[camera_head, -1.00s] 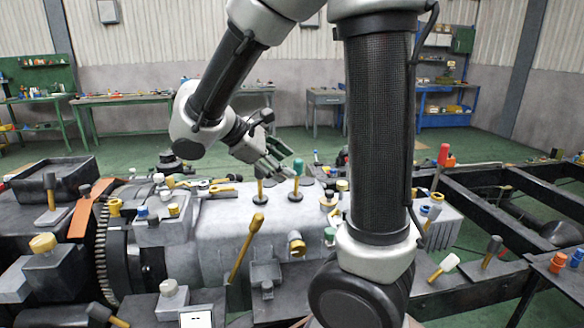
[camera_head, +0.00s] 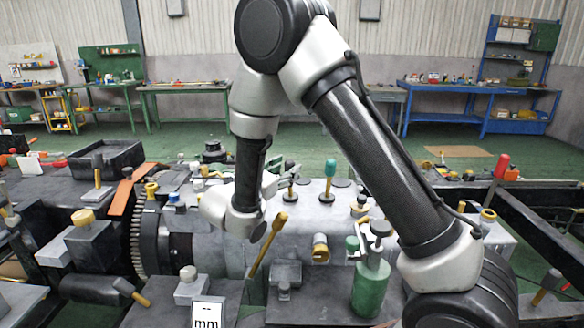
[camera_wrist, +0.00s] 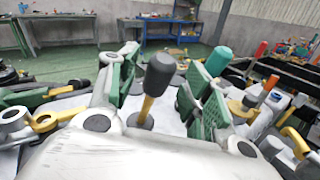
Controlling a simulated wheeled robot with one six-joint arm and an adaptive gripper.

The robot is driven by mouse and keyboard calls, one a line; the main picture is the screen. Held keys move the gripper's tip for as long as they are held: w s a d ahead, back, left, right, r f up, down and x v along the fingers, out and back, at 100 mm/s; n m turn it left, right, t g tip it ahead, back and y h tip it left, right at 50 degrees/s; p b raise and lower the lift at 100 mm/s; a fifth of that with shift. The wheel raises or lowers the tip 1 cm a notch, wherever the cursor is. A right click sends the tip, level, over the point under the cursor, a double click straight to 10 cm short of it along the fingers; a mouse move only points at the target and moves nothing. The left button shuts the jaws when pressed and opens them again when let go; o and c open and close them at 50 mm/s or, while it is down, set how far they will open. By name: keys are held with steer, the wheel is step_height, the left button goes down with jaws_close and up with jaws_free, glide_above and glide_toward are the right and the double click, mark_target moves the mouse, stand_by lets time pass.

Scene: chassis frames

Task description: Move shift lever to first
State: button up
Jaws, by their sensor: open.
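A short lever with a black knob (camera_head: 291,167) and a yellow shaft stands on the grey gearbox housing (camera_head: 305,222). A similar lever with a green knob (camera_head: 330,167) stands to its right. I cannot tell from looks which one is the shift lever. In the wrist view, my gripper (camera_wrist: 160,68) is open, with green pads on both sides of the black-knobbed lever (camera_wrist: 158,75). I cannot tell whether either pad touches it. The green knob (camera_wrist: 216,61) is just beyond the right finger. In the head view, my wrist hides much of the gripper.
A long yellow lever (camera_head: 267,246) slants up in front of the housing. A green can (camera_head: 370,287) stands at the front beside my arm. A toothed ring (camera_head: 137,235) is at the left and dark frame rails (camera_head: 545,215) are at the right. Workbenches stand far back.

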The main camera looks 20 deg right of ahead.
steer(key=shift+x, duration=1.25)
jaws_close()
